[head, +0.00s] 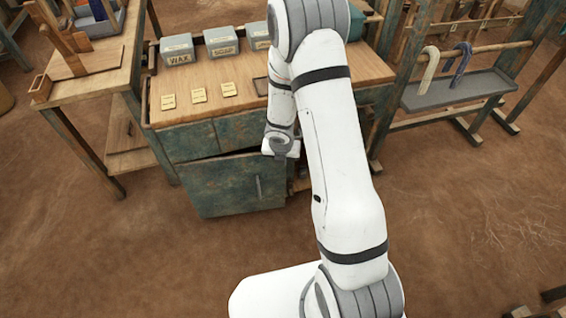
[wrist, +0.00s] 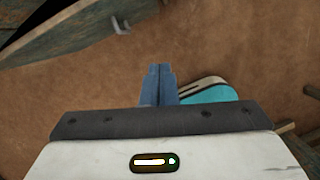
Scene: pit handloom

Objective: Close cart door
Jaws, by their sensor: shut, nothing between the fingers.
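The cart (head: 185,139) is a weathered green cabinet with a wooden top. Its green door (head: 225,190) stands partly open, with a dark gap along its top edge and a grey upright handle (head: 258,188) near its right side. In the wrist view the door (wrist: 70,32) crosses the upper left, with its handle (wrist: 120,27) showing.
Several grey boxes (head: 178,50) and small labelled cards (head: 199,96) lie on the cart top. A wooden table (head: 110,68) stands to the left. A frame with a grey tray (head: 455,90) stands to the right. The brown floor in front of the door is clear.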

